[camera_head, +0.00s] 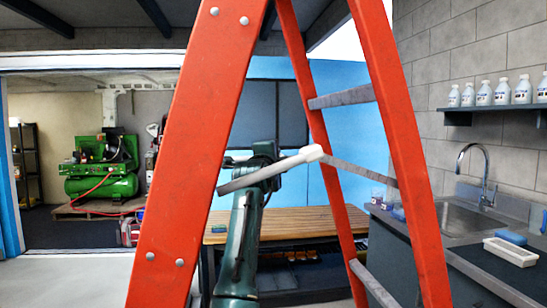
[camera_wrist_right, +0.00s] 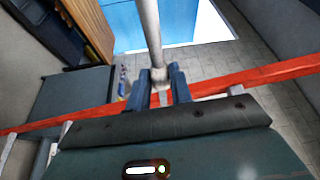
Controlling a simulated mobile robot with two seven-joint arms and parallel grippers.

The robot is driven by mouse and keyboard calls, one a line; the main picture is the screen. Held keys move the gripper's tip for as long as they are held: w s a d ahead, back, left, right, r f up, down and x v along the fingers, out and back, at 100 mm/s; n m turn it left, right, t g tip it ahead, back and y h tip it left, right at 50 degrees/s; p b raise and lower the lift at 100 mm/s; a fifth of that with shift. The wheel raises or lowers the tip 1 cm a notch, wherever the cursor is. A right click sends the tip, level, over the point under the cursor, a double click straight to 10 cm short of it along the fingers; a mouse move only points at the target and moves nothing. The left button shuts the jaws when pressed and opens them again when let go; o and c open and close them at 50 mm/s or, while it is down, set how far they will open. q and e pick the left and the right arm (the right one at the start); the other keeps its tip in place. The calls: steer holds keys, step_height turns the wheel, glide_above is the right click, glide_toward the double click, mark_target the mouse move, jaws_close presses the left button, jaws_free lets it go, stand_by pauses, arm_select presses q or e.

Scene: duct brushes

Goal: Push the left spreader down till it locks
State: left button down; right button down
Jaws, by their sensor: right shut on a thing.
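An orange ladder (camera_head: 190,150) stands open across the head view. A pale spreader (camera_head: 292,162) spans between its rails, and its middle joint is higher than its two ends, so it is bent upward. One green arm of mine rises inside the ladder, with its wrist (camera_head: 265,152) behind the left half of the spreader. In the right wrist view my right gripper (camera_wrist_right: 162,88) is shut on a pale bar (camera_wrist_right: 150,35), which looks like the spreader. The fingertips are hidden in the head view. My left gripper is not in view.
Grey ladder steps (camera_head: 342,97) join the right-hand rails. Behind the ladder is a wooden-topped bench (camera_head: 290,222). A sink counter (camera_head: 465,240) and a shelf of bottles (camera_head: 490,112) are at the right. A green compressor (camera_head: 100,180) stands far left, with open floor before it.

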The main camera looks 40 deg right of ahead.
steer(key=shift+f, duration=0.3)
steer(key=c, duration=1.3)
jaws_free()
steer(key=shift+r, duration=0.1)
arm_select(q)
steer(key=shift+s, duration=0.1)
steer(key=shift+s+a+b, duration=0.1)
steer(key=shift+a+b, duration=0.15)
steer(key=shift+b, duration=0.25)
arm_select(e)
steer(key=v, duration=0.7)
steer(key=shift+s+a, duration=0.15)
steer(key=shift+a, duration=0.1)
